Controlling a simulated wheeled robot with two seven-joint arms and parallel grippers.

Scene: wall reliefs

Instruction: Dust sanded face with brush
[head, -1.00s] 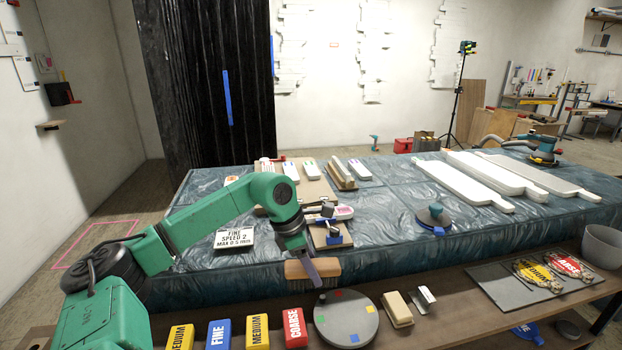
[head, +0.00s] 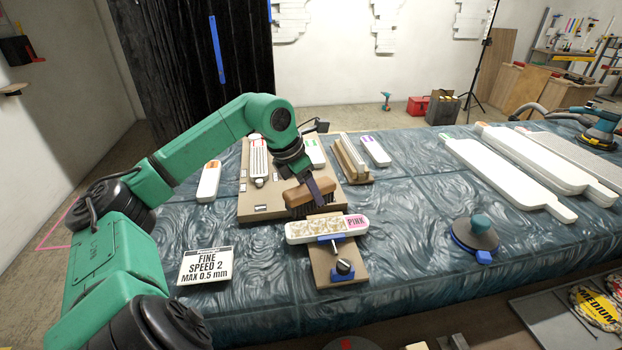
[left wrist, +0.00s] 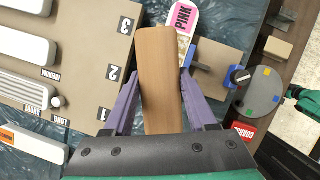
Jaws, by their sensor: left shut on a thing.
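My left gripper (head: 318,190) is shut on a wooden-backed brush (head: 297,198) with dark bristles, held just behind and above the white piece with the pink PINK label (head: 322,229). The brush (left wrist: 160,80) lies between the purple fingers in the left wrist view and hides part of that piece. The piece has a carved, patterned face and rests on a small brown clamp board (head: 335,265) with a black knob. I cannot tell whether the bristles touch anything. My right gripper is not in view.
A brown board with numbered slots (head: 250,208) lies behind the brush. A round sander-like tool (head: 474,236) and long white panels (head: 530,165) are to the right. Blue sheeting between them is clear.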

